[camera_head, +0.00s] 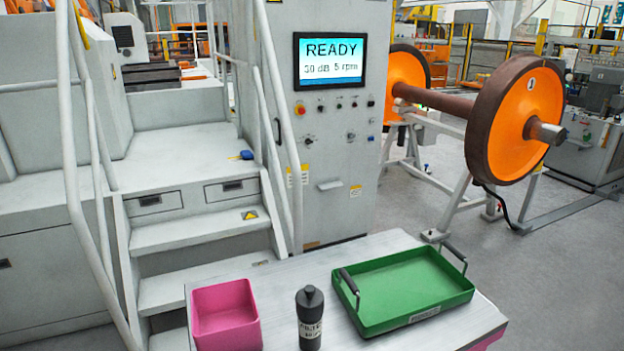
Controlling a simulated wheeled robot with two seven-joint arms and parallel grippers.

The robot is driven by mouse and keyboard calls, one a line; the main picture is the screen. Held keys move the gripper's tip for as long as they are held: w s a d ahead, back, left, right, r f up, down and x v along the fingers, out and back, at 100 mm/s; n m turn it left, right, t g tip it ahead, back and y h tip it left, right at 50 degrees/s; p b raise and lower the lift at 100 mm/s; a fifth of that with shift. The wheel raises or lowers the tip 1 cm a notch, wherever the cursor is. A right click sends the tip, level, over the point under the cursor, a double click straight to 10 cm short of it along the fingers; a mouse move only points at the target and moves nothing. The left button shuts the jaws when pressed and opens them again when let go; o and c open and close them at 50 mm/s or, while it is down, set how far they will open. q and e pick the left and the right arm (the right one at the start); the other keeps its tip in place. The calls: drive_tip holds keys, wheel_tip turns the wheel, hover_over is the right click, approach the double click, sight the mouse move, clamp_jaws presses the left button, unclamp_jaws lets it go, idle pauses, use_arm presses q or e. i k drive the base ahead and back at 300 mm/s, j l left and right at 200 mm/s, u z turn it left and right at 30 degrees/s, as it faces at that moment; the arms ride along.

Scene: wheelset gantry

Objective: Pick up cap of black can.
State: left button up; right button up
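A black can (309,328) stands upright near the front of the light table. Its rounded dark cap (310,296) sits on top of it. Neither of my grippers shows in the head view.
A pink open box (225,313) stands left of the can on the table (371,245). A green tray (411,287) with two dark handles lies to the right. Behind are steps with railings, a control cabinet (330,150) reading READY, and an orange wheelset (513,115) on a stand.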

sight(309, 300)
drive_tip(key=i+l+u, duration=0.15)
drive_tip(key=l+u, duration=0.2)
drive_tip(key=l, duration=0.2)
drive_tip(key=l+u, duration=0.35)
drive_tip(key=l, duration=0.2)
drive_tip(key=i, duration=0.05)
